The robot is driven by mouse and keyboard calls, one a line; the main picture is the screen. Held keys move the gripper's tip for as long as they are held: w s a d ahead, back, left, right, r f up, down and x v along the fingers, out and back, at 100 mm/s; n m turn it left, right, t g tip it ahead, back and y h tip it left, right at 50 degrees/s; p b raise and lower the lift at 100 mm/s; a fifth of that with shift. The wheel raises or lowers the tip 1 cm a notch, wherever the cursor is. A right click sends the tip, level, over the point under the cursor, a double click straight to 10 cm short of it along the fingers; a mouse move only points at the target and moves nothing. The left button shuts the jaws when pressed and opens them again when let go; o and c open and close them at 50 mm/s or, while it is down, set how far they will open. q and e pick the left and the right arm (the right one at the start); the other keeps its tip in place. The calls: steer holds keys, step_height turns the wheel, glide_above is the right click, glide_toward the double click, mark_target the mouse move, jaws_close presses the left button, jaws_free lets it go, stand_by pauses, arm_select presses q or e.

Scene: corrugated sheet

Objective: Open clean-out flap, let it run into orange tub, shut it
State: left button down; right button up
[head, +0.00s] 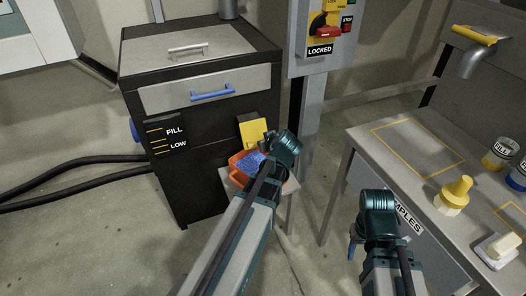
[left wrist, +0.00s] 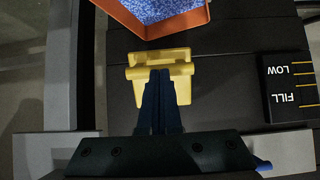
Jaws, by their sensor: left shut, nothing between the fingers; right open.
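The yellow clean-out flap (head: 252,132) is on the front of the black machine (head: 190,190), above the orange tub (head: 238,158). The tub holds blue granules (head: 248,163) and is partly hidden by my left arm. In the left wrist view the flap (left wrist: 178,54) lies right at the tips of my left gripper (left wrist: 160,74), below the tub (left wrist: 180,27). The left fingers are shut with nothing between them; I cannot tell whether they touch the flap. My right gripper (head: 354,246) is open and empty, left of the bench and apart from everything; its fingers are partly hidden.
A FILL/LOW gauge (head: 166,136) and a blue-handled drawer (head: 211,92) are on the machine. A post with a LOCKED switch box (head: 320,40) stands behind. Black hoses (head: 75,165) run left.

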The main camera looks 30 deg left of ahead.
arm_select(q)
steer(key=shift+t+y, duration=0.5)
steer(key=shift+w+a+f+b, duration=0.25)
steer(key=shift+a+f+b, duration=0.05)
steer(key=shift+f+b, duration=0.55)
steer(key=shift+w+a+f+b, duration=0.3)
steer(key=shift+f+b, duration=0.4)
steer(key=shift+b, duration=0.1)
steer(key=shift+w+a+f+b, duration=0.25)
steer(key=shift+a+f+b, duration=0.05)
steer(key=shift+f+b, duration=0.55)
arm_select(e)
step_height(320, 180, down, 7)
arm_select(q)
steer(key=shift+r, duration=0.1)
arm_select(e)
steer(key=shift+r, duration=0.1)
arm_select(q)
steer(key=p+v, duration=0.6)
steer(key=v, duration=0.6)
arm_select(e)
step_height(320, 180, up, 6)
steer(key=shift+r, duration=0.15)
arm_select(q)
steer(key=shift+d, duration=0.1)
